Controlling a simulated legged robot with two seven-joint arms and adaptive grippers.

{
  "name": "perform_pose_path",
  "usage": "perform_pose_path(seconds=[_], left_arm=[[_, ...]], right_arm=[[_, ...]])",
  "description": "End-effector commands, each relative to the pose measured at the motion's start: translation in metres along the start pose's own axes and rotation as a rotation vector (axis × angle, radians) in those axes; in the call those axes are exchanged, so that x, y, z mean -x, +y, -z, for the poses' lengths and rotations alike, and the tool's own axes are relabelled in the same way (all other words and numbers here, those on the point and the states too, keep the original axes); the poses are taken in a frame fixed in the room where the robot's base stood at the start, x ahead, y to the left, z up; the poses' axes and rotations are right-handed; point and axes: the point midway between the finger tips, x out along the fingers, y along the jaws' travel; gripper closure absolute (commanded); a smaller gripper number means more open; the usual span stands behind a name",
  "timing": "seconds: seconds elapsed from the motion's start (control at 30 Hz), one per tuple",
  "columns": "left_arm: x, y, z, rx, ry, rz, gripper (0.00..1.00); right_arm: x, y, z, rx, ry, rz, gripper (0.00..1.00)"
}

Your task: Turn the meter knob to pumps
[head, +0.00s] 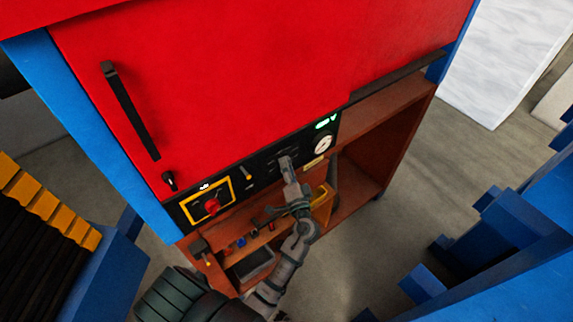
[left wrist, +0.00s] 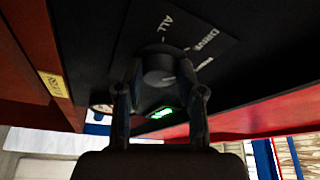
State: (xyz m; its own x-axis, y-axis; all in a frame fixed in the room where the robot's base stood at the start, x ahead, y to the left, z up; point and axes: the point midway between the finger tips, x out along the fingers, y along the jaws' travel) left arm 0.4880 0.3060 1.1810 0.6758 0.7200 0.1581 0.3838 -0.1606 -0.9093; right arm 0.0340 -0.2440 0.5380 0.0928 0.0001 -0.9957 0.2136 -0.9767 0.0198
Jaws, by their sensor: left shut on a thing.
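The meter knob (left wrist: 158,68) is a dark round knob on the black panel in the left wrist view. A plate behind it carries white labels: ALL (left wrist: 166,22), DRIVE (left wrist: 201,40) and a third, small and hard to read. A pale mark shows on the knob's lower right face. My left gripper (head: 287,166) reaches up to the black control panel (head: 262,168) in the head view and covers the knob there. Its two fingers stand on either side of the knob in the left wrist view, shut on it. My right gripper is not in view.
A green display (head: 326,123) glows above the gauge. Below is an open brown shelf (head: 377,155). A red door with a black handle (head: 130,110) is above.

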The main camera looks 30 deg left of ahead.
Motion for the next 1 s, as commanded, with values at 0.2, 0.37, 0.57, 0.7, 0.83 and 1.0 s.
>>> perform_pose_path(seconds=[0.2, 0.37, 0.57, 0.7, 0.83, 1.0], left_arm=[[0.0006, -0.0015, 0.002, -0.162, 0.003, -0.072, 0.97], [0.0003, -0.0017, 0.0017, -0.261, 0.003, -0.111, 0.97], [0.0006, -0.001, 0.0018, -0.345, 0.003, -0.147, 0.97], [0.0007, -0.0007, 0.0017, -0.377, 0.003, -0.16, 0.97], [0.0008, -0.0003, 0.0016, -0.392, 0.003, -0.167, 0.97], [0.0009, 0.0001, 0.0013, -0.396, 0.003, -0.17, 0.97]], right_arm=[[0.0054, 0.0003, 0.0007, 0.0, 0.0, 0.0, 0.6], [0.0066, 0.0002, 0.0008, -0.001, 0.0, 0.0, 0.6], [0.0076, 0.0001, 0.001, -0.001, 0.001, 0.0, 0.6], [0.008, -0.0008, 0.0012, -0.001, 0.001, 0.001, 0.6], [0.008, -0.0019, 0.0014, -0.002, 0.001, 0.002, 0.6], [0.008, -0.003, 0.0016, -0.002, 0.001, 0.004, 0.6]])
